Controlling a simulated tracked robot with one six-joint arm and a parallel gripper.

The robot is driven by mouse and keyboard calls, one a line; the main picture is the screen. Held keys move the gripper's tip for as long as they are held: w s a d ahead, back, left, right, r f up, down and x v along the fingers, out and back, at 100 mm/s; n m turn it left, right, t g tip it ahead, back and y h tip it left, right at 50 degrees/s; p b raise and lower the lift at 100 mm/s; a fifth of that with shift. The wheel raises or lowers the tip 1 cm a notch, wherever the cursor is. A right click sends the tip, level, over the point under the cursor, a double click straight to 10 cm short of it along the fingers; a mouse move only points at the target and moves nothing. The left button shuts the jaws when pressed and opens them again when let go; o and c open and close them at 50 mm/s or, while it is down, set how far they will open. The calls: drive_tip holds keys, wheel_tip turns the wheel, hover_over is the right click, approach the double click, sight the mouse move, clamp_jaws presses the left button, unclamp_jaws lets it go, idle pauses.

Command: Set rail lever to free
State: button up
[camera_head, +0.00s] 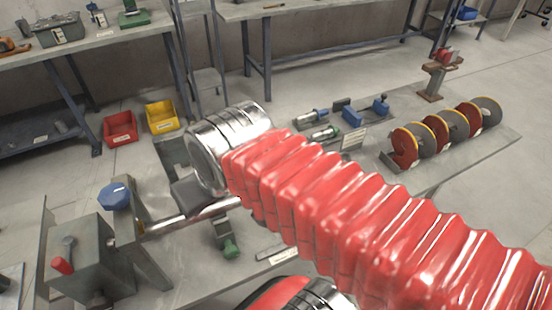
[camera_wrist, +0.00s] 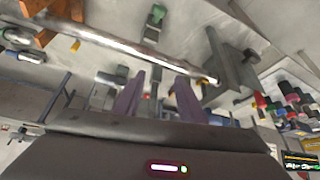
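A shiny rail (camera_head: 190,217) runs from a grey post at the left toward my arm in the head view. A green-knobbed lever (camera_head: 230,248) sits below it, and a red-handled lever (camera_head: 63,264) is on a grey box at the far left. I cannot tell for sure which is the rail lever; labels are unreadable. In the wrist view, my gripper (camera_wrist: 157,88) has its two fingers apart, with nothing seen between them. The rail (camera_wrist: 130,45) crosses just beyond the fingertips, and a green knob (camera_wrist: 157,14) shows past it. My arm hides the gripper in the head view.
A blue knob (camera_head: 114,196) stands near the grey box. Red-and-grey auger discs (camera_head: 447,130) lie along the bench at right, with blue and green-handled tools behind. A red bin (camera_head: 120,128) and yellow bin (camera_head: 161,116) are on the floor. My arm covers the middle.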

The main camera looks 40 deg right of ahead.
drive_tip(key=w+d+m+g+y, duration=0.1)
drive_tip(key=w+d+m+g, duration=0.3)
drive_tip(key=w+d+m, duration=0.8)
drive_tip(key=w+d+f+m+y, duration=0.1)
drive_tip(key=d+f, duration=0.3)
drive_tip(key=d, duration=0.4)
drive_tip(key=w+d+f+m+g+y, duration=0.1)
drive_tip(key=w+d+f+m, duration=0.1)
drive_tip(key=d, duration=0.6)
drive_tip(key=w+d+f+m+g+y, duration=0.1)
drive_tip(key=d+f, duration=0.4)
drive_tip(key=d, duration=0.3)
drive_tip(key=shift+w+d+f+m+y, duration=0.3)
drive_tip(key=shift+w+f, duration=0.05)
drive_tip(key=shift+w, duration=0.05)
drive_tip(key=shift+f, duration=0.1)
drive_tip(key=x, duration=1.3)
drive_tip(key=shift+a+f, duration=0.1)
drive_tip(key=shift+f, duration=0.2)
